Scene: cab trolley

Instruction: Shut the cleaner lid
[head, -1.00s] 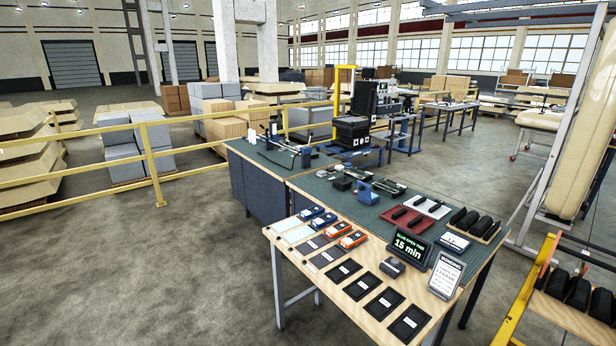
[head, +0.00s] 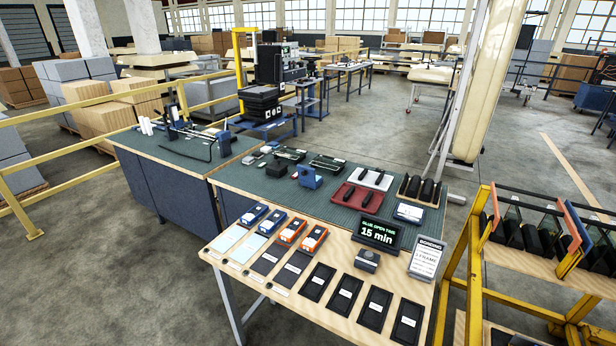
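I cannot make out a cleaner or its lid for certain at this distance. A small dark grey box with a round top (head: 367,260) sits on the wooden front bench (head: 225,262), left of the bonding card. A blue device (head: 308,177) stands on the green mat (head: 262,185) behind it. Whether either has an open lid is too small to tell. Neither of my grippers is in view.
Blue and orange boxed units (head: 290,230) and several black trays (head: 317,283) line the wooden bench. A "15 min" sign (head: 380,232) and a bonding card (head: 426,258) stand at its right. A yellow trolley (head: 470,268) is at right. Floor is open at lower left.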

